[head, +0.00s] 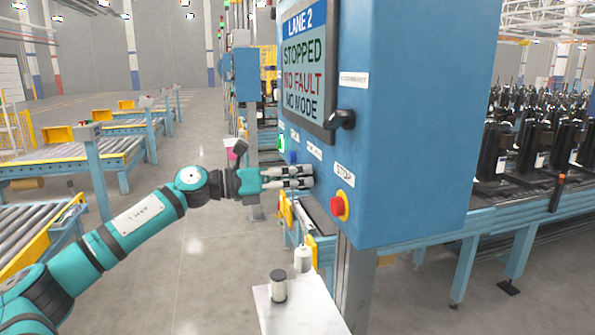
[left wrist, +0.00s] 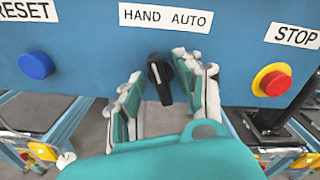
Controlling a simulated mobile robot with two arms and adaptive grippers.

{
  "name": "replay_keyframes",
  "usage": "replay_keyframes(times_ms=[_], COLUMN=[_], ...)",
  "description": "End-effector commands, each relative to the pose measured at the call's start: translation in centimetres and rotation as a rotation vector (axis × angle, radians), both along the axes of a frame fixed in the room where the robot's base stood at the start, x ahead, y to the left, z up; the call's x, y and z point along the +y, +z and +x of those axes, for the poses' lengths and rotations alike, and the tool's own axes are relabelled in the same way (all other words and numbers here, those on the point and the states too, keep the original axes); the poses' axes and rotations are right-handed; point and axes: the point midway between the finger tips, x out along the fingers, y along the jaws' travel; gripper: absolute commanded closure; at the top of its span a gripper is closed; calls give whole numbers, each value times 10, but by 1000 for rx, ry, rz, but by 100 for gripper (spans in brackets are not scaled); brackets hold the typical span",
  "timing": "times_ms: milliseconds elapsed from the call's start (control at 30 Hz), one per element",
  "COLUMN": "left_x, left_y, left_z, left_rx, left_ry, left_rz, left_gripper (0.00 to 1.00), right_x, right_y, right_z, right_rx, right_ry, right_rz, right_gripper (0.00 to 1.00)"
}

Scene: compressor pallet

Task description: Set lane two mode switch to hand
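The lane two panel is a blue cabinet (head: 405,130). Its screen (head: 307,65) reads LANE 2, STOPPED, NO FAULT, NO MODE. The mode switch is a black knob (left wrist: 160,79) under the HAND AUTO label (left wrist: 166,17) in the left wrist view. Its handle hangs nearly straight down, its lower end slightly right. My left gripper (head: 308,176) is at the panel face, open, with one finger on each side of the knob. A gap shows on the left; contact on the right I cannot tell. In the head view the gripper hides the knob. My right gripper is not in view.
A blue RESET button (left wrist: 36,65) lies left of the switch, and a red STOP button (left wrist: 272,80) on yellow lies right. A black handle (head: 341,120) juts from the cabinet. Below stands a pale shelf (head: 310,305) with a small dark-and-white cylinder (head: 278,286).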

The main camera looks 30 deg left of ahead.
Motion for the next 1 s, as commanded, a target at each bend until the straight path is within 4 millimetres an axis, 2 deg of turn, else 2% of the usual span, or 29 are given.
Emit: replay_keyframes(times_ms=[167,400,467,733,1000], left_x=[0,0,0,0,0], left_y=[0,0,0,1,1], left_z=[0,0,0,0,0], left_rx=[1,1,0,32,239], left_ry=[0,0,-1,0,-2], left_rz=[-1,-1,-1,-36,-276], left_gripper=[64,94,100,100,100], right_x=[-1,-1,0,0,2], right_y=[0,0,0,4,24], right_z=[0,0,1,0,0], right_rx=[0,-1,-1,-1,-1], right_ry=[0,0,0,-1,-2], right_rz=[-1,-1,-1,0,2], right_gripper=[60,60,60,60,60])
